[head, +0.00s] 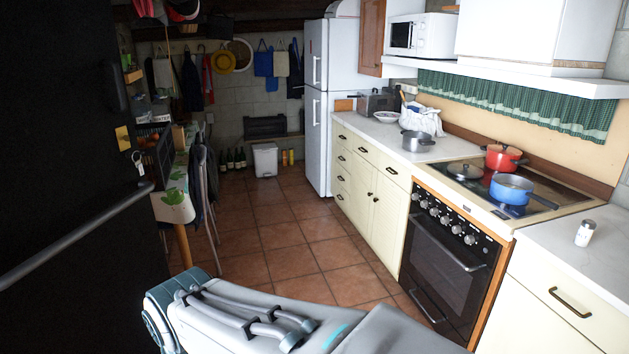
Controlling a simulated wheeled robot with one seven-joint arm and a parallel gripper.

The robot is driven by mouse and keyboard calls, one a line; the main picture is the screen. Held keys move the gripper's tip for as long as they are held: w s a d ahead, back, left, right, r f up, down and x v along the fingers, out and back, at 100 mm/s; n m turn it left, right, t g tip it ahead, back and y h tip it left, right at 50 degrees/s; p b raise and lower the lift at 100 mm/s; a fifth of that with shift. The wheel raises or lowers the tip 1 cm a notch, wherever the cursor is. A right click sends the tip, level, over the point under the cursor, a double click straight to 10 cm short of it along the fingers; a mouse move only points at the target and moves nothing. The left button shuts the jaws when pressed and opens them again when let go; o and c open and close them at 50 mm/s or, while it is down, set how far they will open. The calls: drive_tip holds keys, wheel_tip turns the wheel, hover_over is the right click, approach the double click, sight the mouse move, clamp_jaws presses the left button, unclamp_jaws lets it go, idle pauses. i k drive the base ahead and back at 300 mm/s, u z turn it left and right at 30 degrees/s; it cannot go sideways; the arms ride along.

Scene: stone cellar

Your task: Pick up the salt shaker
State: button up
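A small salt shaker (585,233) with a white body and a greyish cap stands on the white countertop (560,250) at the right of the head view. It is right of the stove, and the counter around it is bare. My arm shows at the bottom middle of the head view, reaching toward the lower right. My gripper is outside the picture, so its state and its distance from the shaker do not show.
The stove (440,262) carries a blue pot (511,190), a red pot (503,158) and a lid (465,171). A dark door (75,150) with a long bar stands close on the left. The tiled floor (290,240) between is clear.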

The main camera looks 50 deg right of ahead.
sight(588, 227)
drive_tip(key=z, duration=3.85)
drive_tip(key=i, duration=1.65)
